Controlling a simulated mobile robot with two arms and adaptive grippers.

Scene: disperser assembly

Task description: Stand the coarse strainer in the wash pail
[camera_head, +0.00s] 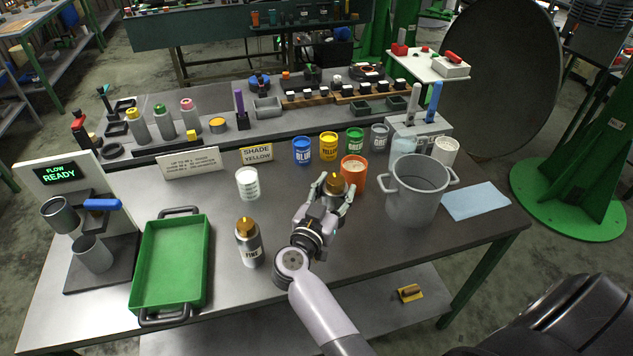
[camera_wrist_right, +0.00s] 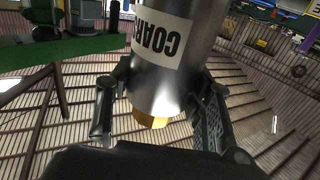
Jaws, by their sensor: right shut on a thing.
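My right gripper (camera_head: 334,192) is shut on the coarse strainer (camera_head: 335,183), between the fine strainer and the pail. In the head view mainly the strainer's brass top shows; the gripper hides most of the rest. In the right wrist view the strainer (camera_wrist_right: 172,85) is a silver cylinder with a white label, partly reading "COAR", between both fingers. The wash pail (camera_head: 413,200), grey, open and two-handled, stands upright to the right of the gripper. The fine strainer (camera_head: 248,243), labelled "FINE", stands upright to the left. My left gripper is not in view.
An orange can (camera_head: 354,172) stands just behind my gripper, with several coloured cans behind it. A white cup (camera_head: 247,184) and green tray (camera_head: 170,262) are to the left. A blue cloth (camera_head: 477,202) lies right of the pail. The table front by the pail is clear.

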